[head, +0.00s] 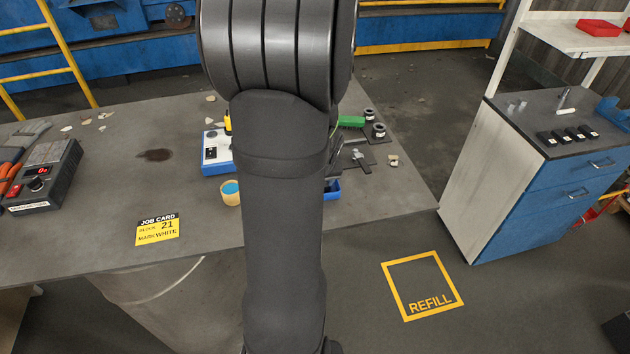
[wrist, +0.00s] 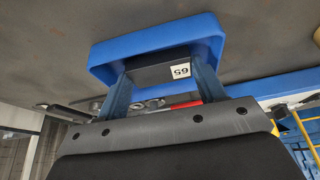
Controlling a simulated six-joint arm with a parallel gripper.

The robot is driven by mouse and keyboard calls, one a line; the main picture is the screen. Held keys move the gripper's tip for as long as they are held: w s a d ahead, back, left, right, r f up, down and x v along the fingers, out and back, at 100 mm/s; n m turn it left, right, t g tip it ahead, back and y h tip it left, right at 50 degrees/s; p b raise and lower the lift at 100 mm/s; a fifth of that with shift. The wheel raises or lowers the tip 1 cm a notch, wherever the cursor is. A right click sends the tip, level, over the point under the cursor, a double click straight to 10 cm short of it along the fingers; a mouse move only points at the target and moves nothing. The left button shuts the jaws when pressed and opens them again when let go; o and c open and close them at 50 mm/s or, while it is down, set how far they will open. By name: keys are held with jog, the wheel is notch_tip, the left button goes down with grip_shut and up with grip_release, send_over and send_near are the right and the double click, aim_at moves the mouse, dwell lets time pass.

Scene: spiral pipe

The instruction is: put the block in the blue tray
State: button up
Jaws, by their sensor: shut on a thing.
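In the wrist view, my gripper (wrist: 160,68) is shut on a black block (wrist: 148,76), which sits crosswise between the two fingers. The block has a white label with dark digits that look like 65. The blue tray (wrist: 150,37) shows around and beyond the block, which overlaps its inside. I cannot tell whether the block touches the tray's floor. In the head view, my arm hides the gripper and the block. Only a bit of a blue tray (head: 333,187) shows at the arm's right edge.
A yellow job card (head: 158,229) reading block 21, mark white, lies at the table's front. A control box (head: 42,178) stands left, and a blue-and-white device (head: 216,153) and a tan cup (head: 229,195) stand beside my arm. Small black blocks (head: 568,136) lie on the right cabinet.

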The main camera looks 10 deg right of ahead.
jog(key=shift+f, duration=0.1)
jog(key=o, duration=1.3)
jog(key=shift+c, duration=0.2)
jog(key=v, duration=1.2)
jog(key=x, duration=1.2)
